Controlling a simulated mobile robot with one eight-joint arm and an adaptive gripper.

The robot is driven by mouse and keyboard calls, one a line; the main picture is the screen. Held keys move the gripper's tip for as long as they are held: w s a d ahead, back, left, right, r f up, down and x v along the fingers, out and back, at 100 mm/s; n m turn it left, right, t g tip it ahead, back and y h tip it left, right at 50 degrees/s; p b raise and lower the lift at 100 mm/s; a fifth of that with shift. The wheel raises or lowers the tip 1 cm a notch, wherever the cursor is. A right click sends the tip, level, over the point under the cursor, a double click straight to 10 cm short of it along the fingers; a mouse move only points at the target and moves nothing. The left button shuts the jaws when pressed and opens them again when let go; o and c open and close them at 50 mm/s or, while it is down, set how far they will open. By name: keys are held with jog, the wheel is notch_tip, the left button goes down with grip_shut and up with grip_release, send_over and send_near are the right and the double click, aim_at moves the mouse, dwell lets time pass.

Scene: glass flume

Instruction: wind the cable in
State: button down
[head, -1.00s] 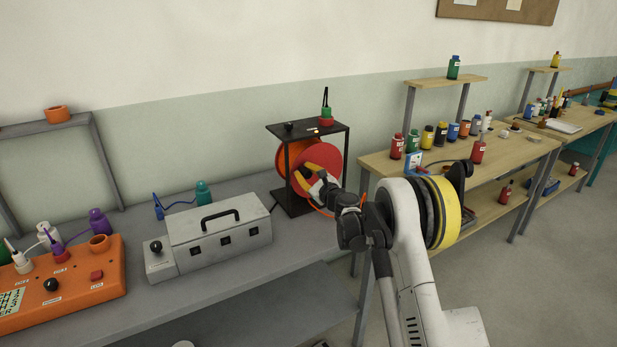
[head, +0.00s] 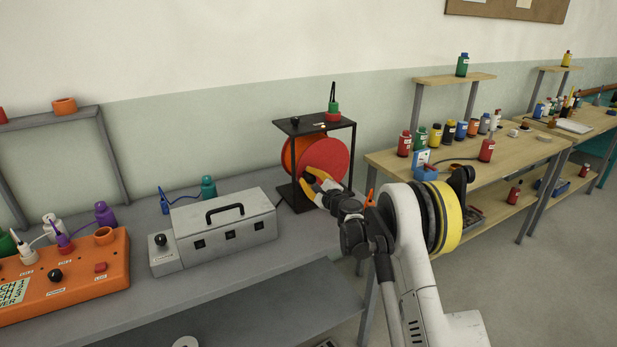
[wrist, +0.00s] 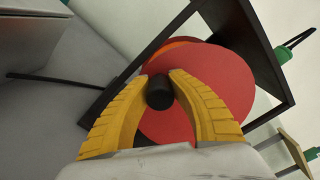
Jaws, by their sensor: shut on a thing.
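The cable reel has a red disc (head: 325,158) facing me and an orange part (head: 290,152) behind it, inside a black open frame (head: 352,150) on the grey bench. In the wrist view the red disc (wrist: 205,95) fills the middle. A black round knob (wrist: 160,92) stands out in front of it. My gripper (wrist: 159,82) has its yellow fingers shut on this knob, one on each side. In the head view my gripper (head: 308,182) is at the disc's lower left. A small orange piece (head: 371,194), perhaps cable, shows by my wrist; the rest of the cable is hidden.
A grey case (head: 222,230) with a handle stands left of the reel. An orange panel (head: 75,270) with bottles lies further left. A green-and-red item (head: 332,112) stands on the reel frame. A wooden table (head: 470,150) with several bottles is at right.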

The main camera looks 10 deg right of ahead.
jog(key=shift+a, duration=0.15)
jog(key=c, duration=1.2)
grip_release()
jog(key=shift+w+a+f, duration=0.1)
jog(key=shift+o, duration=0.2)
jog(key=shift+s+d, duration=0.3)
jog(key=shift+s, duration=0.1)
jog(key=v, duration=1.1)
jog(key=shift+s, duration=0.15)
